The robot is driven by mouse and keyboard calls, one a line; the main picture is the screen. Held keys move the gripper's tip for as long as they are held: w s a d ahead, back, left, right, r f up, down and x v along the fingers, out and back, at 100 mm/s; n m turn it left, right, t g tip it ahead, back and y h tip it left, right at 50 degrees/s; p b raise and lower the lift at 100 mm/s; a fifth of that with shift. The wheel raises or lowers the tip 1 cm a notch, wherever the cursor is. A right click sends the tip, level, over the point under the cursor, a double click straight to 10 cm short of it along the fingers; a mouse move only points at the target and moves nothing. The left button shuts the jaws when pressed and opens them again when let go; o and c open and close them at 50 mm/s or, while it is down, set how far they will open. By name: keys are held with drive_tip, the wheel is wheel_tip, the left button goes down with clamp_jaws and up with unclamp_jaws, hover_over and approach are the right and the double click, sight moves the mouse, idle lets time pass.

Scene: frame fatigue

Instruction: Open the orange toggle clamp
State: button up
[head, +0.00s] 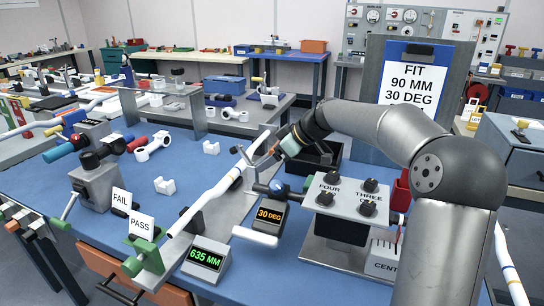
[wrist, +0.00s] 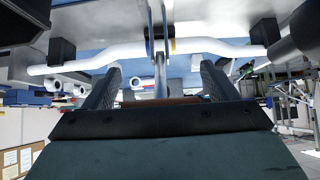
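The toggle clamp (head: 258,141) shows in the head view as thin metal arms rising beside a bent white tube (head: 207,198). Its orange part is mostly hidden by my gripper (head: 274,152), which is at the clamp. In the wrist view, the clamp's grey metal lever (wrist: 160,75) comes down from the white tube (wrist: 115,55) into the space between my fingers. A brownish-orange piece (wrist: 178,101), probably the handle grip, lies at its near end close to my palm. My gripper's dark fingers (wrist: 158,85) stand wide apart on both sides, with visible gaps to the lever.
A control box with black knobs (head: 347,194) stands right of the clamp, below my arm. Two displays, 30 DEG (head: 269,216) and 635 MM (head: 206,258), stand near the tube. A black tray (head: 318,157) sits behind my gripper.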

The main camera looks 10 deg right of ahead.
drive_tip(key=p+v, duration=0.1)
drive_tip(key=v, duration=1.6)
drive_tip(key=shift+s+r+p, duration=0.15)
drive_tip(key=shift+p, duration=0.2)
